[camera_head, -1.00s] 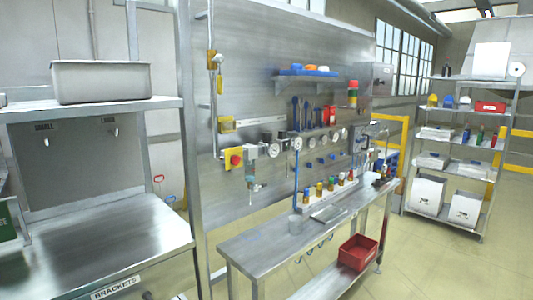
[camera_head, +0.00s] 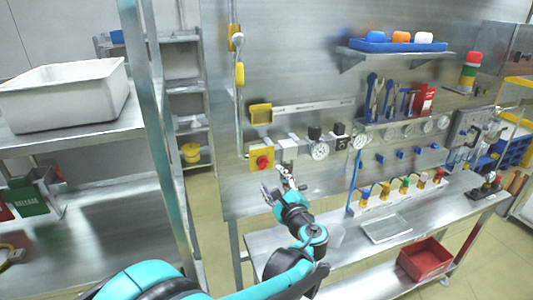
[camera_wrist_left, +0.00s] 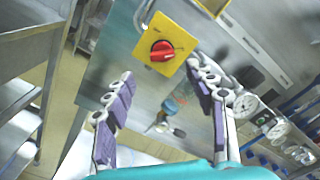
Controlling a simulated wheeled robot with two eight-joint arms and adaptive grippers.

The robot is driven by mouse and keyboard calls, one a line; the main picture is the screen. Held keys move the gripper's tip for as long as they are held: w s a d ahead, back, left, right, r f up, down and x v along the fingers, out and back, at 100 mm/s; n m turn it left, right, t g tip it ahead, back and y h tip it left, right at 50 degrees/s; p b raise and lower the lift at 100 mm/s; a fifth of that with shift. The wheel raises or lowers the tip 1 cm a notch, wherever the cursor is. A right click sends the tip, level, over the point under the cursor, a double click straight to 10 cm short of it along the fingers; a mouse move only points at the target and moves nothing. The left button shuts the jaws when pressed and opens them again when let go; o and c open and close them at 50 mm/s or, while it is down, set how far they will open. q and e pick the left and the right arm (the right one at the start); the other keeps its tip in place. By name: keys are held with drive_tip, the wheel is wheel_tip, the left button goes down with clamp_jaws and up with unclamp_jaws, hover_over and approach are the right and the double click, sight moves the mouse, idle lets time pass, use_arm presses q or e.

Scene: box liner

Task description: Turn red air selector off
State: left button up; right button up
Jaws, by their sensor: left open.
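The red air selector (camera_head: 262,162) is a red knob on a yellow square plate, mounted on the steel wall panel. In the left wrist view the red selector (camera_wrist_left: 162,51) sits on its yellow plate near the top, beyond my fingertips. My left gripper (camera_head: 277,188) is open and empty, just below and slightly right of the selector in the head view, apart from it. In the left wrist view its two purple-padded fingers (camera_wrist_left: 160,95) are spread wide. My right gripper is not in view.
Gauges (camera_head: 319,150) line the panel right of the selector. A steel post (camera_head: 160,140) and shelf with a white bin (camera_head: 66,95) stand left.

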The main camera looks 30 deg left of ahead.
sight(264, 165)
use_arm(q)
drive_tip(key=x, duration=0.8)
drive_tip(key=shift+r+b, duration=0.35)
drive_tip(key=shift+r, duration=0.05)
drive_tip(key=shift+s, duration=0.1)
drive_tip(key=c, duration=1.2)
